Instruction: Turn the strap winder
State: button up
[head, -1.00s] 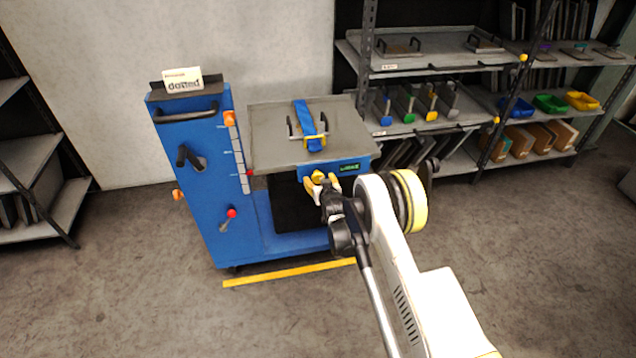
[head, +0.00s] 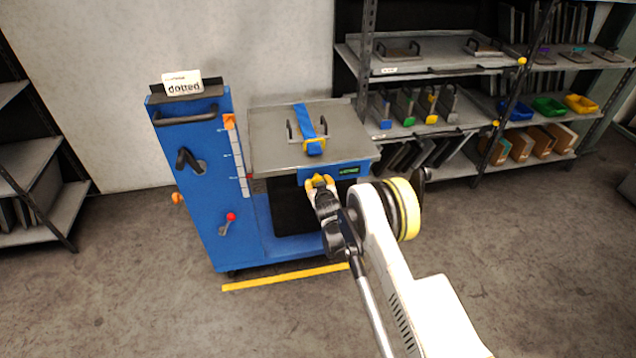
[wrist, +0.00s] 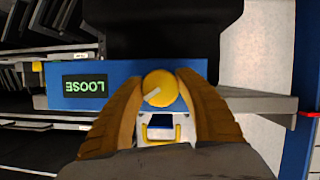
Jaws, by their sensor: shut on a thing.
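The strap winder is a round yellow knob (wrist: 160,88) with a pale pointer line, on the blue front panel (wrist: 118,84) of the cart's table. In the wrist view my gripper (wrist: 161,100) has its yellow-brown fingers on both sides of the knob, shut on it. A display (wrist: 86,85) on the panel reads LOOSE, upside down in this view. In the head view my gripper (head: 320,182) is at the panel's lower left part and mostly hides the knob. A blue strap (head: 304,122) runs over the plate with handles on the grey tabletop (head: 268,147).
The blue cart (head: 200,215) has a red-tipped lever (head: 230,217), a black crank (head: 187,160) and a card reading "dotted" (head: 183,83). Shelves (head: 440,70) with plates and coloured bins stand behind right. A yellow floor line (head: 285,278) lies in front of the cart.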

jog(key=shift+n, duration=0.3)
jog(key=o, duration=1.2)
jog(key=v, duration=1.2)
jog(key=shift+a, duration=0.2)
